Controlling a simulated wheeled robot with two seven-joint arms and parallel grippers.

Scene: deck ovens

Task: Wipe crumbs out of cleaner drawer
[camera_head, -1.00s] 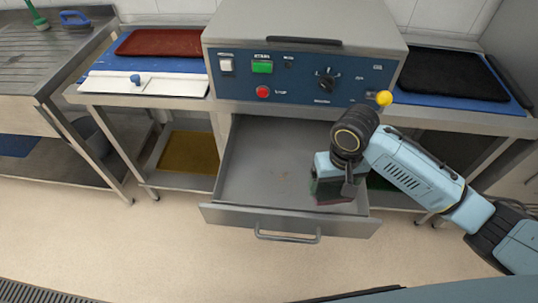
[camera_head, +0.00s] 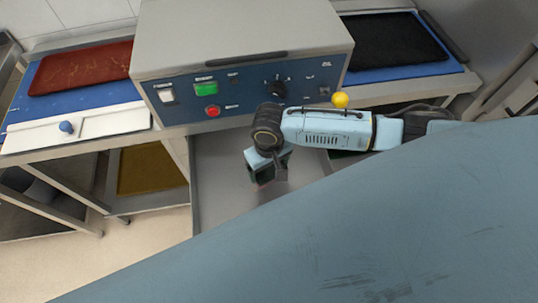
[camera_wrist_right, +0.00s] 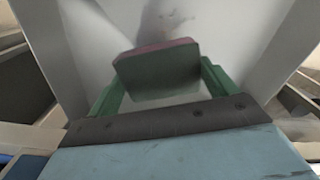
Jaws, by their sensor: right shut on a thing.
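The cleaner drawer (camera_head: 215,185) is pulled out below the blue control panel. It is a grey metal tray, and its front is hidden behind a large blue-grey part of my own body. My right gripper (camera_head: 268,174) is inside the drawer area. In the right wrist view, its green fingers (camera_wrist_right: 158,75) are shut on a dark green block with a reddish edge, like a scrubbing pad (camera_wrist_right: 157,68). The pad is over the grey drawer floor; I cannot tell if it touches. No crumbs can be made out clearly. My left gripper is not in view.
The machine (camera_head: 240,40) with its switches and knob stands right above the drawer. A red board (camera_head: 80,68) and a white tray (camera_head: 105,125) lie on the left bench. A black mat (camera_head: 392,42) lies on the right bench.

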